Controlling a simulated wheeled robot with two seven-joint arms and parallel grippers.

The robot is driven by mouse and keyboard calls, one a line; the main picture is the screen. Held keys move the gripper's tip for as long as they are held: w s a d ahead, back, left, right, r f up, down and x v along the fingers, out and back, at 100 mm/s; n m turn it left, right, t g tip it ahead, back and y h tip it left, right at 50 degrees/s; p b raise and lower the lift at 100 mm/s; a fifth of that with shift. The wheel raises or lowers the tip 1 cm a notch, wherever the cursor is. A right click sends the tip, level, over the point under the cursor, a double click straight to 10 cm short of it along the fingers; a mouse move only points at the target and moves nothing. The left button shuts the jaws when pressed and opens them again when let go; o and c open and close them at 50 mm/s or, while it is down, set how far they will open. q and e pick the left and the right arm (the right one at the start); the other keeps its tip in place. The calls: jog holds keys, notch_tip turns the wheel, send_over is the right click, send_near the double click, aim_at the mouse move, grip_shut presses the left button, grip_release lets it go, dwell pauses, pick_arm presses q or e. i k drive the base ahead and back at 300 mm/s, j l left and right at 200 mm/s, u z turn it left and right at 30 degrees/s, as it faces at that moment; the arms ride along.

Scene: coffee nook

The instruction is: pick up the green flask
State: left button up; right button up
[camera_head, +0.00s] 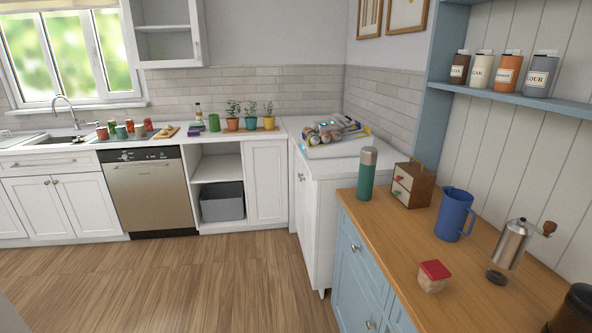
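The green flask (366,176) stands upright near the far left end of the wooden counter top at the right. It has a dark green body and a grey metal lid. Nothing hides it. Neither of my grippers shows in the head view.
On the wooden counter (413,232) stand a small drawer box (413,185) close right of the flask, a blue pitcher (454,214), a red-lidded box (433,276) and a metal grinder (511,245). A blue shelf (520,97) with jars hangs above. The wooden floor (180,286) is clear.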

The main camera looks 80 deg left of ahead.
aim_at(369, 154)
jog(key=u, duration=1.95)
jog(key=i+j+z, duration=0.95)
jog(key=j+z, duration=0.2)
jog(key=i+j+z, duration=0.2)
jog(key=j+z, duration=0.15)
jog(key=j, duration=0.3)
jog(key=j+z, duration=0.4)
jog(key=j, duration=0.2)
jog(key=i+j+z, duration=0.1)
jog(key=j+z, duration=0.25)
jog(key=j, duration=0.35)
jog(key=k+j+z, duration=0.1)
jog(key=j+z, duration=0.3)
jog(key=j, duration=0.2)
